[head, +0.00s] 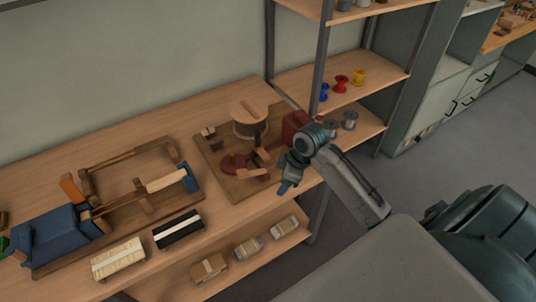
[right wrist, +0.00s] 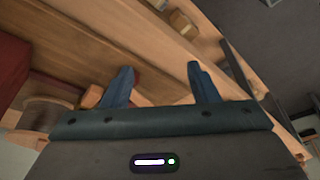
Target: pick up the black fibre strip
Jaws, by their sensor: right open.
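The black fibre strip (head: 178,229) lies on the wooden bench top near its front edge in the head view. It is a dark bundle with a pale band along it. A cream fibre bundle (head: 118,259) lies to its left. My right gripper (head: 284,188) is over the right end of the bench, well to the right of the black strip and apart from it. In the right wrist view its two fingers (right wrist: 160,88) are spread with nothing between them. The black strip does not show clearly in the right wrist view. My left gripper is not in view.
A wooden frame jig with a blue clamp (head: 55,236) stands behind the strips. A board with a wooden drum (head: 249,114) and a red block (head: 296,125) is near my right gripper. Wrapped bundles (head: 209,267) lie on the lower shelf. Coloured spools (head: 341,83) stand on the rack.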

